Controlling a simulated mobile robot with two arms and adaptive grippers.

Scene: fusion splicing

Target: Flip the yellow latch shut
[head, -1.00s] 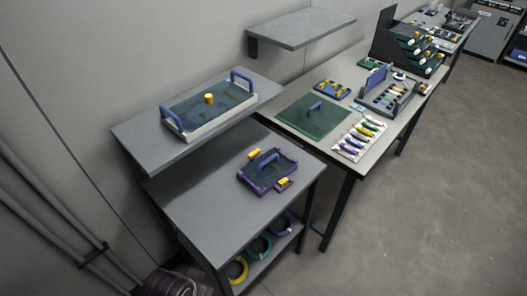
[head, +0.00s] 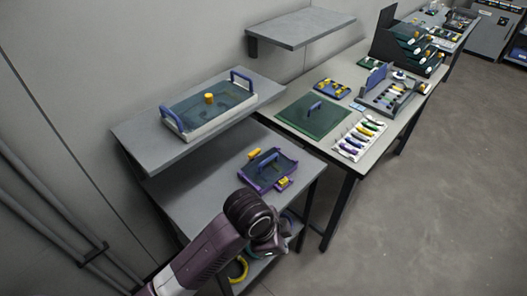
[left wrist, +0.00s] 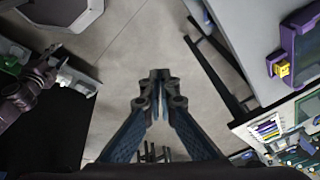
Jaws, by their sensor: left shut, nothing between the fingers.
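A purple case (head: 258,184) with a dark lid and a blue handle (head: 266,160) lies on the grey bench. One yellow latch (head: 283,182) is on its near right side; another yellow piece (head: 254,153) is at its far left side. The latch's exact position is too small to tell. In the left wrist view, a yellow latch (left wrist: 282,69) shows on the case's purple edge at the right. My left gripper (head: 281,246) is off the bench's front edge, below and apart from the case. Its fingers (left wrist: 155,76) are shut and empty.
A shelf (head: 146,148) above the bench holds a white tray (head: 206,122) with blue handles. A second table with a green mat (head: 305,128) and a white rack (head: 359,140) stands to the right. Coloured rings, including a yellow one (head: 238,270), sit beneath the bench. Open floor lies right.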

